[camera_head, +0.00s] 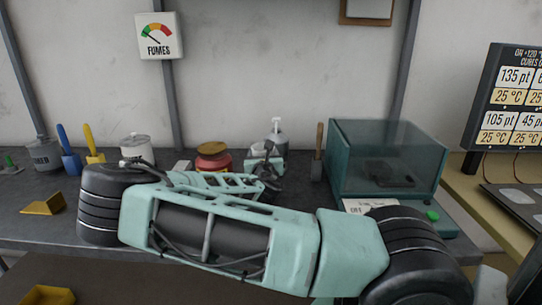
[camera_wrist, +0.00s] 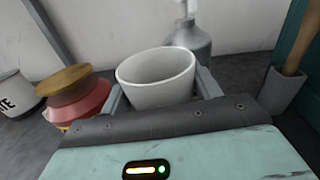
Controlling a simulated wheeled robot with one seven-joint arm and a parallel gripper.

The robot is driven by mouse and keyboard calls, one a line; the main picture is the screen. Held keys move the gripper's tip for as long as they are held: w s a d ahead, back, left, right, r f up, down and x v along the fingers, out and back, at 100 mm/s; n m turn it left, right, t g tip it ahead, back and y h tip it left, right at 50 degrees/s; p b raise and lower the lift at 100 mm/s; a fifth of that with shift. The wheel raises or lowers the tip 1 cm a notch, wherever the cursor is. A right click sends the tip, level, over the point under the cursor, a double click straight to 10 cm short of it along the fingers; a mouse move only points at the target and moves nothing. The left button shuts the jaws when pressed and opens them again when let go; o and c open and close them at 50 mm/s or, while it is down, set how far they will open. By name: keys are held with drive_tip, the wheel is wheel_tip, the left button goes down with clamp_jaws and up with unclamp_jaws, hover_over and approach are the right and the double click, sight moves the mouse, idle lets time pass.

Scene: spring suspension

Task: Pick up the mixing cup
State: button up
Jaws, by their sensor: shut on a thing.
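The mixing cup is a light grey, speckled, open-topped cup (camera_wrist: 157,80). In the wrist view it stands between the two fingers of my gripper (camera_wrist: 160,95), which are shut on its sides. Its mouth shows and it looks empty as far as I can see. In the head view the pale cup (camera_head: 259,148) shows just above my gripper (camera_head: 262,160), partly hidden by the arm. I cannot tell whether its base touches the bench.
A pump bottle (camera_wrist: 190,37) stands close behind the cup. A red pot with a wooden lid (camera_wrist: 75,92) is to the left, and a holder with a wooden handle (camera_wrist: 283,88) to the right. A teal glass-topped box (camera_head: 385,165) stands farther right on the bench.

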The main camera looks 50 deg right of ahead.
drive_tip(key=w+a+b, duration=0.2)
drive_tip(key=a, duration=1.1)
drive_tip(key=shift+w+a+b, duration=0.15)
drive_tip(key=shift+a+b, duration=0.2)
